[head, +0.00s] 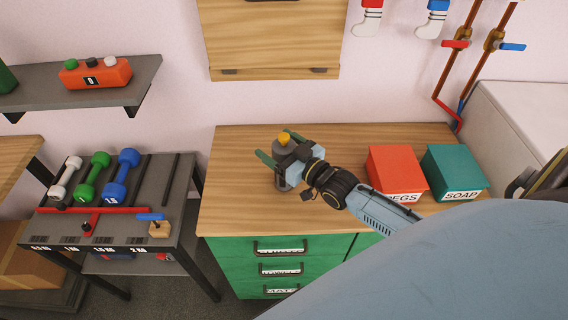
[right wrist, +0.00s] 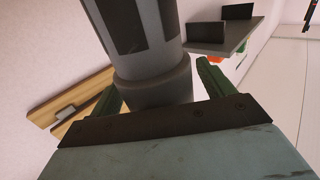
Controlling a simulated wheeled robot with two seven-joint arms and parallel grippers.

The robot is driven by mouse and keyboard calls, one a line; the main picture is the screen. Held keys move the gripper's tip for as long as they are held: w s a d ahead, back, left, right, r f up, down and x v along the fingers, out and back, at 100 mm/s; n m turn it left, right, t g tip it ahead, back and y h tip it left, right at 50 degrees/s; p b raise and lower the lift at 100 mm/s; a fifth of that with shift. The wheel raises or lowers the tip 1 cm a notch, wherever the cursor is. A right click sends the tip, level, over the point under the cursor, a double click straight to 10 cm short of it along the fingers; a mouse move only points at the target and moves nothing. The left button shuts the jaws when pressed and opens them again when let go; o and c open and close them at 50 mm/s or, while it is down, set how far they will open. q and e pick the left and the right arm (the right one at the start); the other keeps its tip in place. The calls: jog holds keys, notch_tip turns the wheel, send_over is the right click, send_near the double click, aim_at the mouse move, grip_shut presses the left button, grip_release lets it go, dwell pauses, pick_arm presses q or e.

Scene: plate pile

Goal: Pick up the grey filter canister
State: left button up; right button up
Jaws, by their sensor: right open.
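In the right wrist view the canister (right wrist: 150,58) is a grey cylinder with dark patches, between the green fingers of the open right gripper (right wrist: 160,88). Gaps show between the fingers and the canister. The gripper body hides part of the canister in the head view. My left gripper is not in view.
A red box (head: 392,165) marked PEGS and a teal box (head: 453,168) marked SOAP stand on the counter (head: 228,205), right of the gripper. A wooden wall cabinet (head: 270,40) hangs behind. A dumbbell rack (head: 150,190) stands at left. The counter's left part is clear.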

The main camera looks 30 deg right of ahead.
jog(key=shift+c, duration=0.3)
jog(key=shift+r, duration=0.1)
jog(key=c, duration=1.7)
